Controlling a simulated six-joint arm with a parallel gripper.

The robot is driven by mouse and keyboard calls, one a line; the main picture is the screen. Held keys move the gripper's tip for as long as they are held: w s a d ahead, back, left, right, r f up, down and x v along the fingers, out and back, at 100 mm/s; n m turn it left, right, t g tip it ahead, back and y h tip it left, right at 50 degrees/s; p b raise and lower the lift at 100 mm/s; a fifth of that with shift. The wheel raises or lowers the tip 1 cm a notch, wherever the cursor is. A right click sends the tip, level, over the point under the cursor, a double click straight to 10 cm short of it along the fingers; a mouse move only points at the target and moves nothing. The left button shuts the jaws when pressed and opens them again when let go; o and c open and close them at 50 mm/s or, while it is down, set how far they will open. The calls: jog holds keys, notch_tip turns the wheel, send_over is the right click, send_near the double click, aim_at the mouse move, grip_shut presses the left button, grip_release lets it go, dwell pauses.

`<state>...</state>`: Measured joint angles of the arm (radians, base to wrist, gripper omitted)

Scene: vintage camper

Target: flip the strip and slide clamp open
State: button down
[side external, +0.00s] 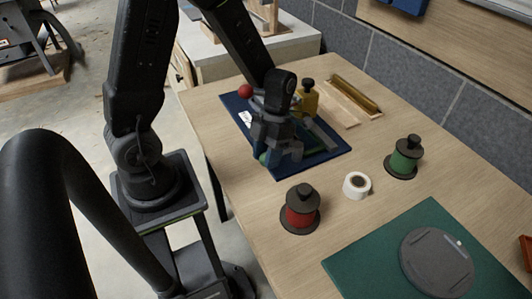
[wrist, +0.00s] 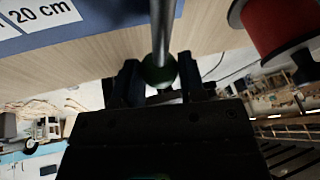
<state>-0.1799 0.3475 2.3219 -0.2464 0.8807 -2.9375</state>
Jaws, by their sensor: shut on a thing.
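A dark blue board (side external: 328,157) lies on the wooden table and carries a yellow block with a black knob (side external: 306,98), perhaps the clamp. A red ball (side external: 245,91) shows at the board's far left. My gripper (side external: 277,157) is low over the board's near left part. In the wrist view its fingers (wrist: 160,82) are shut on a green ball knob (wrist: 158,72) at the end of a metal rod (wrist: 163,30). The green knob also shows beside my gripper in the side view (side external: 263,158). I cannot make out the strip; my gripper hides part of the board.
A red spool (side external: 300,215), a white tape roll (side external: 356,186) and a green spool (side external: 404,160) stand near the board. A green mat (side external: 365,262) with a grey disc (side external: 436,264) lies at front right. A wooden tray (side external: 345,108) lies behind. A "20 cm" label (wrist: 40,10) shows.

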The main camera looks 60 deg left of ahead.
jog(key=c, duration=0.7)
grip_release()
jog(key=v, duration=1.3)
jog(key=shift+w+r, duration=0.15)
jog(key=shift+r, duration=0.2)
